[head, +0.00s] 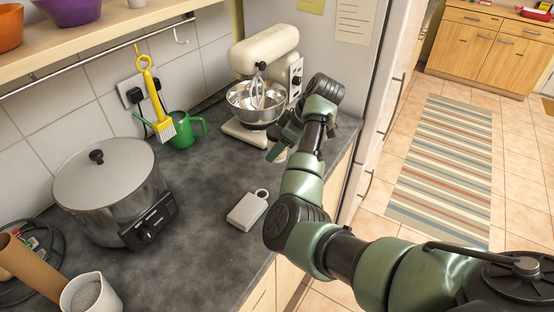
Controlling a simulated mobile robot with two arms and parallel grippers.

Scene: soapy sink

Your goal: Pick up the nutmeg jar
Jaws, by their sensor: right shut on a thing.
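My right gripper (276,150) is over the dark worktop, just in front of the cream stand mixer, with its arm reaching in from the lower right. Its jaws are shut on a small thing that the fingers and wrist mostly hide. A pale bit shows below the fingers; I take it to be the nutmeg jar (282,156), but no label can be read. I cannot tell whether it touches the worktop. My left gripper is not in view.
The stand mixer (262,55) with its steel bowl stands close behind the gripper. The fridge is at the right.

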